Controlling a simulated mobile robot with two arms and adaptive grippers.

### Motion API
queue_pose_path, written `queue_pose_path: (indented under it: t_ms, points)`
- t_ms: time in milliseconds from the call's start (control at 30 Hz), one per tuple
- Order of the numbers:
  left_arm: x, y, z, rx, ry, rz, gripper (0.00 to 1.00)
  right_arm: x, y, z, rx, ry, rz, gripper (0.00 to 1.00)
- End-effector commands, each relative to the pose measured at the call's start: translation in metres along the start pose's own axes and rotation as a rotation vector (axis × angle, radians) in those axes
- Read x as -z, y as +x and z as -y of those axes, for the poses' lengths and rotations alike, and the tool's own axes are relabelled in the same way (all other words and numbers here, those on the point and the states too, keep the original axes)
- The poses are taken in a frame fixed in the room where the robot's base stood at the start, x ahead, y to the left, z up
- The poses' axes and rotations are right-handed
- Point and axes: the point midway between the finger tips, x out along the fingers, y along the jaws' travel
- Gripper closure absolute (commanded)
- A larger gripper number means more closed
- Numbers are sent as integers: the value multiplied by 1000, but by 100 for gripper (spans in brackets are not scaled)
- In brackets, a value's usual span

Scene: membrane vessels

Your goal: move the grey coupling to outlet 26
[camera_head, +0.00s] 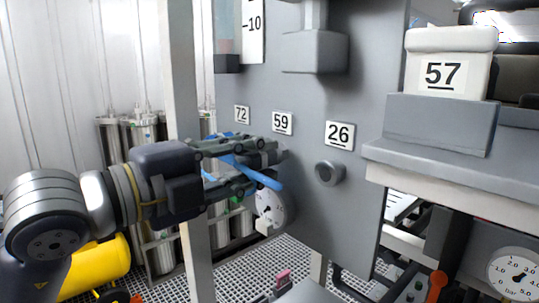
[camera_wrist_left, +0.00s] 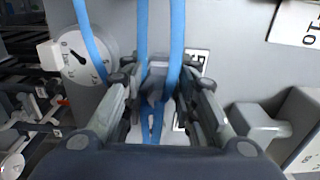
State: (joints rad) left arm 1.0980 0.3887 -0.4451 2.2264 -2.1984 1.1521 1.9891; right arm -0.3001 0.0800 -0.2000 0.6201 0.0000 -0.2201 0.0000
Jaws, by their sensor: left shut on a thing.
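My left gripper (camera_head: 262,164) is in front of the grey panel, below the 59 label (camera_head: 282,123). It is shut on the grey coupling, which is mostly hidden by the fingers in the head view. In the left wrist view the grey coupling (camera_wrist_left: 155,82) shows between the two fingers, with blue hose (camera_wrist_left: 176,40) around it. A blue hose (camera_head: 258,178) also shows at the fingers in the head view. Outlet 26 (camera_head: 329,173) is a round grey port under the 26 label (camera_head: 339,135), apart from and to the right of the gripper. My right gripper is not in view.
A grey ledge (camera_head: 440,162) with a box labelled 57 (camera_head: 443,75) juts out at the right. A pressure gauge (camera_head: 270,207) is below the gripper. A grey post (camera_head: 181,60) stands behind the arm. The panel face (camera_head: 300,215) between gripper and outlet 26 looks clear.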

Motion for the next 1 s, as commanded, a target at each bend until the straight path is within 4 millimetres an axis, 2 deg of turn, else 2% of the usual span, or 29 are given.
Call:
queue_pose_path:
  t_ms: [1000]
  points:
    - [0,-39,0,1,1,1,100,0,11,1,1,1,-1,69]
